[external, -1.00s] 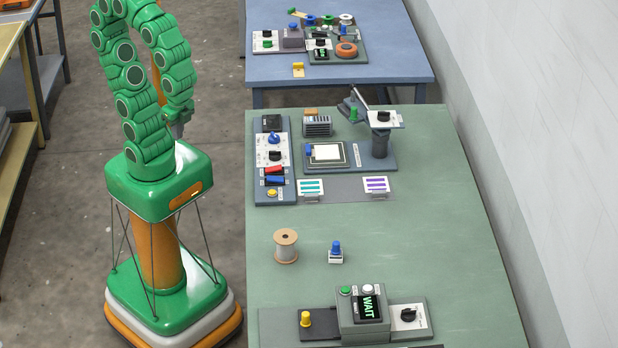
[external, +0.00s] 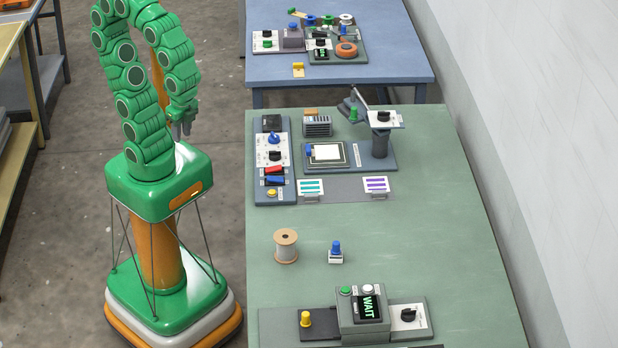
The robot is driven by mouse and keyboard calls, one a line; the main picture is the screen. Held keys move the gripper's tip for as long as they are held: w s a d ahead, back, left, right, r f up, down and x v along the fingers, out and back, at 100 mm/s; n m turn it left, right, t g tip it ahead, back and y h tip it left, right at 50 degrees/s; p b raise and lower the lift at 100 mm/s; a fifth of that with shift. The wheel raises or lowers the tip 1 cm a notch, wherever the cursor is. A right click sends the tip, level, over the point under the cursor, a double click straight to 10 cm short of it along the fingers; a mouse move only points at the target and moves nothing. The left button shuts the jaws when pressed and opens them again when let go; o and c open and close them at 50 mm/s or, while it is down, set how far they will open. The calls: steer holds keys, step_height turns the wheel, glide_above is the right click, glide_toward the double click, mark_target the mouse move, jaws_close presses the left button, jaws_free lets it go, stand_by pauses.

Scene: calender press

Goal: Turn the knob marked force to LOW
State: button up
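Several black knobs are in the external view, and their markings are too small to read, so I cannot tell which one is marked force. One black knob (external: 275,155) sits on the white panel of the blue-grey control strip, below a blue knob (external: 273,138). Another black knob (external: 384,117) is on a tilted white plate on a post. A third black knob (external: 408,314) is on a white plate at the right of the front machine. My gripper (external: 182,130) hangs above my base, left of the green table, away from all knobs. Its fingers look apart and empty.
The green table (external: 420,230) also holds a thread spool (external: 286,245), a small blue-topped piece (external: 336,252) and the front machine's WAIT display (external: 369,306). A blue table (external: 400,68) with more devices stands behind. A wall runs along the right. The green table's middle is mostly clear.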

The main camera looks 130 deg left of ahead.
steer(key=o, duration=0.5)
steer(key=shift+n+t, duration=0.4)
steer(key=shift+n, duration=0.2)
steer(key=w+a, duration=0.1)
steer(key=w, duration=0.1)
steer(key=w+a+r, duration=0.1)
steer(key=w, duration=0.2)
steer(key=w+a, duration=0.1)
steer(key=w, duration=0.1)
steer(key=shift+w+r, duration=0.2)
steer(key=shift+r, duration=0.2)
steer(key=shift+o, duration=0.2)
steer(key=w+a+r+n, duration=0.1)
steer(key=w+a, duration=0.4)
steer(key=w, duration=0.2)
steer(key=n+t+y, duration=0.3)
steer(key=n+t, duration=0.1)
steer(key=n, duration=0.3)
glide_toward(384, 115)
steer(key=shift+a+x, duration=0.1)
steer(key=shift+x, duration=1.85)
steer(key=shift+a+x, duration=0.15)
steer(key=shift+x, duration=1.8)
steer(key=shift+s, duration=0.15)
steer(key=c, duration=1)
